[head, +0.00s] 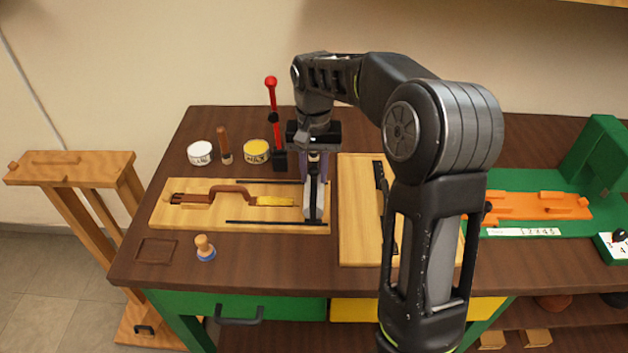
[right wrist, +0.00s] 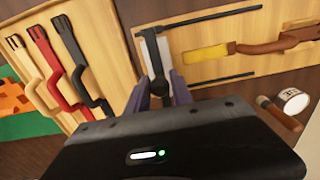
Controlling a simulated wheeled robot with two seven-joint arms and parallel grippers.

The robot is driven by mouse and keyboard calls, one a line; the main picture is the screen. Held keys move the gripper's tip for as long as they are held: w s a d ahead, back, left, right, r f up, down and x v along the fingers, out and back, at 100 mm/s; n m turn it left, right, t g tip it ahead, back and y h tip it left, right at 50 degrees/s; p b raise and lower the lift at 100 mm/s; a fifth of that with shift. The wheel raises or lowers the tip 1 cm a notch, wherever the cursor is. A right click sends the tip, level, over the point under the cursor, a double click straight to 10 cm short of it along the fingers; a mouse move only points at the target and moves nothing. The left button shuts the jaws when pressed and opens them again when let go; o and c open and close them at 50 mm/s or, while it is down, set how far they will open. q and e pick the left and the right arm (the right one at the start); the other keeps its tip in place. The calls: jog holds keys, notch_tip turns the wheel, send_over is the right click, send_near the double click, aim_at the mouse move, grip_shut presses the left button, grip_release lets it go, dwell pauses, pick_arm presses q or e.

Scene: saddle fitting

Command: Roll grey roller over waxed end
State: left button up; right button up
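A brown strap (head: 215,194) with a yellow waxed end (head: 274,201) lies on a wooden board (head: 165,217) between two thin black rails. The waxed end also shows in the right wrist view (right wrist: 207,54). My right gripper (right wrist: 160,92) points down over the board's right end, its purple fingers shut on the black handle of the grey roller (right wrist: 156,50). In the head view the roller (head: 312,208) is just right of the waxed end, with a small gap between them. Whether it touches the board is unclear. My left gripper is out of view.
A white tin (head: 200,152), a yellow tin (head: 257,150) and a red-knobbed lever (head: 271,100) stand behind the board. A stamp (head: 205,248) stands in front. A second board (head: 355,245) with several straps lies right, partly behind my right arm.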

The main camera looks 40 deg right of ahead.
jog(key=c, duration=0.5)
jog(key=shift+w+a+p, duration=0.3)
jog(key=shift+w+a, duration=0.35)
jog(key=shift+a, duration=0.15)
jog(key=shift+w+a+p, duration=0.3)
jog(key=shift+w+a, duration=0.25)
jog(key=shift+a, duration=0.2)
